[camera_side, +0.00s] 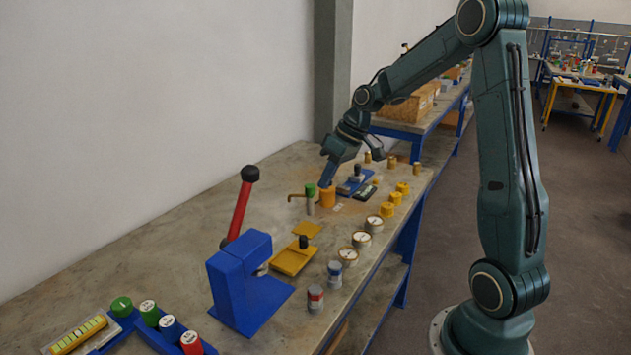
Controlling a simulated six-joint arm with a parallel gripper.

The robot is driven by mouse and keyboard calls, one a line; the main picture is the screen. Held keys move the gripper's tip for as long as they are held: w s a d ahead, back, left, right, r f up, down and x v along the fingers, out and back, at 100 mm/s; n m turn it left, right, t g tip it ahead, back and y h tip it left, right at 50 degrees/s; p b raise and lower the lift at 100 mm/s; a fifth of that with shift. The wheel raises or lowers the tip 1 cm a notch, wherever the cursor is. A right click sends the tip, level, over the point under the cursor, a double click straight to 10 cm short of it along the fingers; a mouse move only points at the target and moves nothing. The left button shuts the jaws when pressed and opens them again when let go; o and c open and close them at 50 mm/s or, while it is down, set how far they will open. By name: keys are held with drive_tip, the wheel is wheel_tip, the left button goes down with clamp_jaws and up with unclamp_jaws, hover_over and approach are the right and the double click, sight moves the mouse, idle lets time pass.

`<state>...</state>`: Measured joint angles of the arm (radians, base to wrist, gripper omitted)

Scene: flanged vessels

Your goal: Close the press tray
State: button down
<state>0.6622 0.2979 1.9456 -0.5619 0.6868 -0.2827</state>
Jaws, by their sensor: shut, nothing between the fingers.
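The press (243,285) is a blue C-shaped frame with a blue base plate. Its red lever (240,208) with a black knob points upward. A yellow tray (291,262) with a black knob (303,242) sits on the bench to the right of the press, outside its frame. It looks like the press tray. My gripper (327,182) points down farther back, apart from the tray, shut and empty. It is just above or beside an orange cylinder (328,198); I cannot tell if they touch.
A green-topped post (310,195) stands left of the orange cylinder. Several round white-faced pots (373,224) and yellow pieces (395,198) line the bench's right edge. A flat yellow plate (306,229) lies behind the tray. Coloured cylinders (169,328) stand at front left. The bench's left side (165,245) is clear.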

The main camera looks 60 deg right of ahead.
sight(289, 268)
drive_tip(key=d+f+m+t+y, duration=0.1)
drive_tip(key=d+f+y, duration=0.1)
drive_tip(key=d+f, duration=0.9)
drive_tip(key=shift+w+d+f, duration=0.3)
drive_tip(key=shift+w+d, duration=0.05)
drive_tip(key=shift+d, duration=0.1)
drive_tip(key=shift+f, duration=0.15)
drive_tip(key=x, duration=0.9)
drive_tip(key=shift+w+a, duration=0.15)
drive_tip(key=shift+w, duration=0.1)
drive_tip(key=a, duration=0.2)
drive_tip(key=shift+w+a+f, duration=0.2)
drive_tip(key=shift+w+a, duration=0.15)
drive_tip(key=shift+a, duration=0.65)
drive_tip(key=shift+a, duration=0.15)
drive_tip(key=a, duration=1.2)
drive_tip(key=shift+a, duration=0.25)
